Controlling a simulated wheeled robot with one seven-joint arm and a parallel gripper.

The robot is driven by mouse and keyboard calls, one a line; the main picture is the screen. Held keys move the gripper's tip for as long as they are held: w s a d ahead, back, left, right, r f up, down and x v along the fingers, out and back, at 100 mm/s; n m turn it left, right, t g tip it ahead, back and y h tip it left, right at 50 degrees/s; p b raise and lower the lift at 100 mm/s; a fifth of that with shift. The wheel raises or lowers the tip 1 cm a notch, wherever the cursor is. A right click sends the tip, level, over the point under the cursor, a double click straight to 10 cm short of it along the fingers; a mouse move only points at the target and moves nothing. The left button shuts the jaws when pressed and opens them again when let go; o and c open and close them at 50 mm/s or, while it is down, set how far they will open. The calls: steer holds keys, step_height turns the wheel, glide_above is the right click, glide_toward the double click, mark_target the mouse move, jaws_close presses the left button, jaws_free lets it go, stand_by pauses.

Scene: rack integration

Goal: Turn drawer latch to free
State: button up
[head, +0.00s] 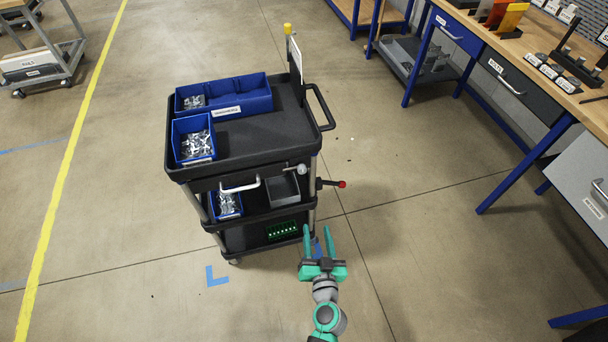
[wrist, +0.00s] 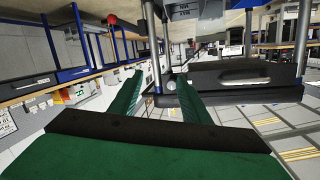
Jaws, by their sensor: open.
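A black cart (head: 252,140) has a drawer (head: 210,186) under its top with a silver bar handle (head: 240,187). The drawer latch, with a pale round knob (head: 301,169), sits at the right end of the drawer front. My gripper (head: 317,233) is open and empty, in front of the cart's right front corner, low and apart from the latch in the picture. In the wrist view, which looks upside down, the two green fingers (wrist: 158,76) show with the drawer front and handle (wrist: 245,74) beyond. A round grey knob (wrist: 170,86) shows near the right fingertip.
A red-tipped lever (head: 341,184) sticks out from the cart's right post. Blue bins (head: 225,97) with metal parts stand on the cart top. A push handle (head: 322,108) juts out at right.

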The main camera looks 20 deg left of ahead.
mark_target(303, 172)
steer(key=w+a+r+y, duration=0.1)
steer(key=w+a+r, duration=0.1)
steer(key=w, duration=0.3)
steer(key=w+a+r+n+y, duration=0.1)
steer(key=w+a, duration=0.3)
steer(key=w, duration=0.2)
steer(key=w+a+r+n+y, duration=0.1)
steer(key=w+a+r, duration=0.1)
steer(key=w, duration=0.3)
steer(key=shift+w+a+r, duration=0.1)
steer(key=shift+a+r, duration=0.05)
steer(key=shift+a, duration=0.3)
steer(key=shift+w+a+r, duration=0.1)
steer(key=shift+a+r, duration=0.05)
steer(key=shift+a, duration=0.3)
steer(key=c, duration=1)
